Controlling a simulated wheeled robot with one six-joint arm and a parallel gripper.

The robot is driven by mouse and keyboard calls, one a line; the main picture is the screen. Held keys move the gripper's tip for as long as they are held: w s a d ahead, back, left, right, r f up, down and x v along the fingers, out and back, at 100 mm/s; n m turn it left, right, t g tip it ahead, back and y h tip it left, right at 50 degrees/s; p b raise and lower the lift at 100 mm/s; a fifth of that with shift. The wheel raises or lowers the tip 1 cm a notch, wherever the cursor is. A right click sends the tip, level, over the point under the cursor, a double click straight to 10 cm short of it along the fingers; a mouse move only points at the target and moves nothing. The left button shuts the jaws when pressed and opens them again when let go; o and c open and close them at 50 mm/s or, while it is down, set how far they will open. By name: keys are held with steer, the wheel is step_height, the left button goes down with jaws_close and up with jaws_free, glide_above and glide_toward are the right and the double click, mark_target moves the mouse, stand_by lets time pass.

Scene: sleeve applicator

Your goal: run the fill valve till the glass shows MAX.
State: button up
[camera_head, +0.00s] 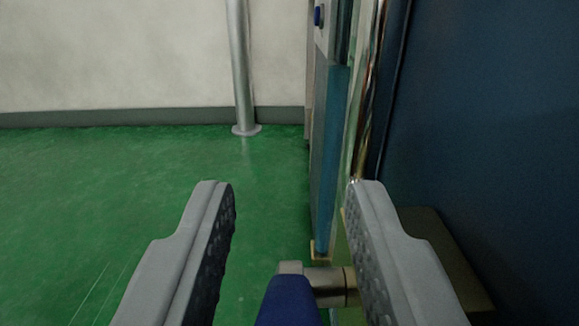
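My gripper (290,190) is open, with one grey textured finger at the left and one at the right. Between the fingers, at the bottom edge, is a blue handle (286,303) on a metal valve stem (326,282), which I take to be the fill valve. Neither finger visibly touches the handle, and its lower part is cut off by the frame. The sight glass (328,150) stands upright beyond the right finger. It looks blue from its brass foot (320,250) up to a level near the top of the view. No MAX mark is readable.
A dark blue panel (480,120) fills the right side, close to the right finger. A small blue knob (318,16) sits on a grey plate at the top. A metal post (240,65) stands by the pale wall. The green floor (120,190) at left is clear.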

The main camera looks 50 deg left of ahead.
steer(key=shift+w+a, duration=0.2)
steer(key=shift+a, duration=0.05)
jaws_close()
steer(key=shift+r, duration=0.1)
steer(key=shift+w+a+r+g+h, duration=0.15)
steer(key=shift+a+g+h, duration=0.1)
steer(key=shift+g+h, duration=0.3)
steer(key=shift+w+a+g+h, duration=0.2)
steer(key=shift+g+h, duration=0.15)
steer(key=shift+h, duration=0.3)
steer(key=shift+w+a+g+h, duration=0.25)
steer(key=shift+a+g+h, duration=0.15)
steer(key=shift+g+h, duration=0.45)
steer(key=shift+w+a+f+g+h, duration=0.2)
steer(key=shift+g+h, duration=0.3)
steer(key=shift+h, duration=0.35)
steer(key=shift+w+a+f+g+h, duration=0.2)
steer(key=shift+g+h, duration=0.25)
steer(key=shift+h, duration=0.35)
steer(key=shift+r, duration=0.1)
